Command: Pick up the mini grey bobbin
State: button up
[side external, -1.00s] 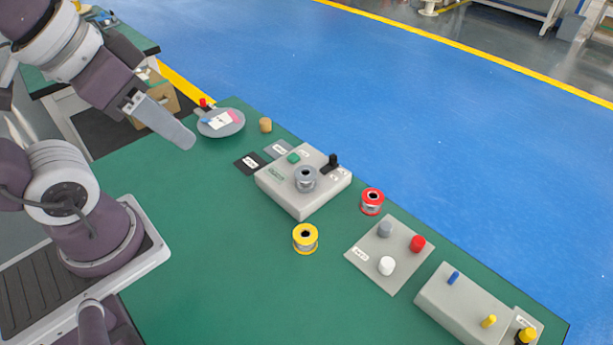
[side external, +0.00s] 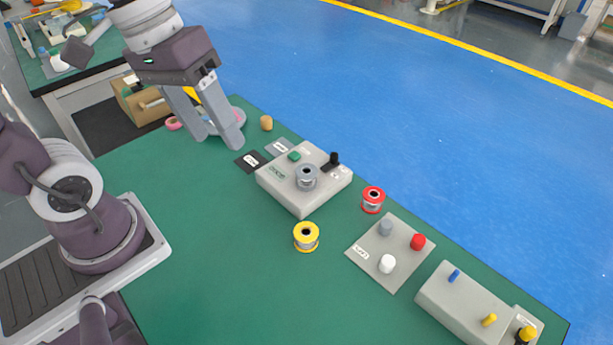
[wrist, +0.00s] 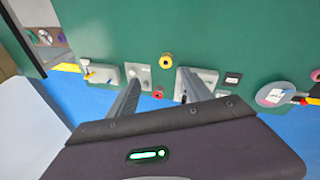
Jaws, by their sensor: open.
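The mini grey bobbin (side external: 307,178) stands upright on top of the grey control box (side external: 292,203) in the side view. The control box also shows in the wrist view (wrist: 208,76), partly behind one finger; I cannot make out the bobbin clearly there. My gripper (side external: 218,142) is open and empty, fingers pointing down. It is to the left of the box, in front of the round grey plate (side external: 239,113), and apart from the bobbin. In the wrist view both fingers (wrist: 158,78) are spread with nothing between them.
A yellow bobbin (side external: 306,237) and a red bobbin (side external: 373,199) stand on the green table near the box. A black lever (side external: 334,158) sticks up from the box beside the grey bobbin. A peg plate (side external: 391,252) lies to the right. The table's front left is clear.

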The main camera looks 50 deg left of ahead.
jog(key=w+f+n+g+h, duration=0.2)
jog(key=w+f+n+h, duration=0.25)
jog(key=w, duration=0.35)
jog(key=n+t+h, duration=0.4)
jog(key=n+h, duration=0.1)
jog(key=n, duration=0.8)
send_over(296, 170)
jog(key=s, duration=0.2)
notch_tip(296, 170, down, 16)
jog(key=a+f+n+t, duration=0.1)
jog(key=f, duration=0.1)
jog(key=a+f+n, duration=0.1)
jog(key=f, duration=0.1)
jog(key=a+f+n+t, duration=0.1)
jog(key=f, duration=0.2)
jog(key=shift+w+a+n+t, duration=0.2)
jog(key=shift+n+t, duration=0.05)
jog(key=shift+t, duration=0.05)
jog(key=x, duration=0.6)
jog(key=shift+w+d+f, duration=0.15)
jog(key=shift+w+f, duration=0.1)
jog(key=shift+f, duration=0.25)
jog(key=c, duration=1.2)
jog(key=shift+o, duration=0.2)
jog(key=shift+r, duration=0.1)
